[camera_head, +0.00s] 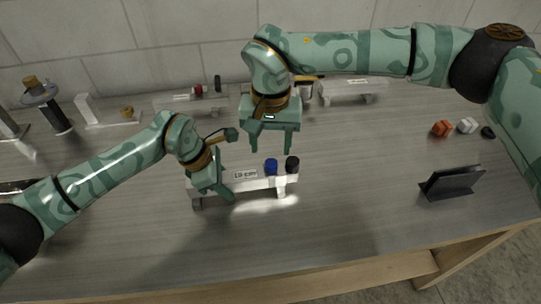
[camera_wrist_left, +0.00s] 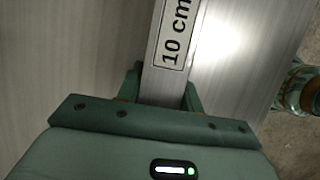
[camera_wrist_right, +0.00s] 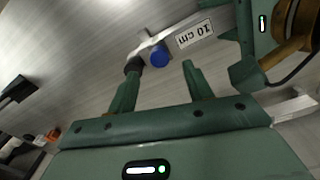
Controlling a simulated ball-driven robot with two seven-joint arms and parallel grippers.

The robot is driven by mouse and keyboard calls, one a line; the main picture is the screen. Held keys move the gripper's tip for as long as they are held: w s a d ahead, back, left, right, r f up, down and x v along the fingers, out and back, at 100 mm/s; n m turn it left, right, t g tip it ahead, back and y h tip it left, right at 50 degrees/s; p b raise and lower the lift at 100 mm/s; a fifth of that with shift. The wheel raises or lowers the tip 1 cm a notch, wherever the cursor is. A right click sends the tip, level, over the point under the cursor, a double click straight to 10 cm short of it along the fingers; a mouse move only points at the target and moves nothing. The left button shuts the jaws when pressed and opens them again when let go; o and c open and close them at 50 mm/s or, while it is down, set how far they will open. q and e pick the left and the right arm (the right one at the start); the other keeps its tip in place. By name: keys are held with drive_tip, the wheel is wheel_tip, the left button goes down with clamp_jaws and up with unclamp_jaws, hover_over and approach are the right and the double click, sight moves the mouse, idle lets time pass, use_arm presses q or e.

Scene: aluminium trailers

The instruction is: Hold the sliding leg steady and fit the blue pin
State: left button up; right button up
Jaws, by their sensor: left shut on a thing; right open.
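The sliding leg is a pale metal bar (camera_head: 250,186) labelled "10 cm", standing on short feet mid-table. My left gripper (camera_head: 222,188) is shut on the bar left of the label; in the left wrist view its fingers (camera_wrist_left: 163,98) sit on both sides of the bar. The blue pin (camera_head: 271,166) stands at the bar's right part, beside a black knob (camera_head: 292,164). Both also show in the right wrist view, the pin (camera_wrist_right: 159,57) and the knob (camera_wrist_right: 133,63). How deep the pin sits is unclear. My right gripper (camera_head: 270,149) is open and empty, behind and above the pin.
A black stand (camera_head: 452,183) is at the right. An orange block (camera_head: 441,128) and a white block (camera_head: 467,125) lie behind it. More pale metal pieces (camera_head: 352,89) stand along the back by the wall. The table front is clear.

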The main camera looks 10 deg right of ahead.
sight(270, 163)
wheel_tip(270, 163, up, 6)
drive_tip(key=shift+r, duration=0.25)
use_arm(q)
drive_tip(key=o, duration=1.3)
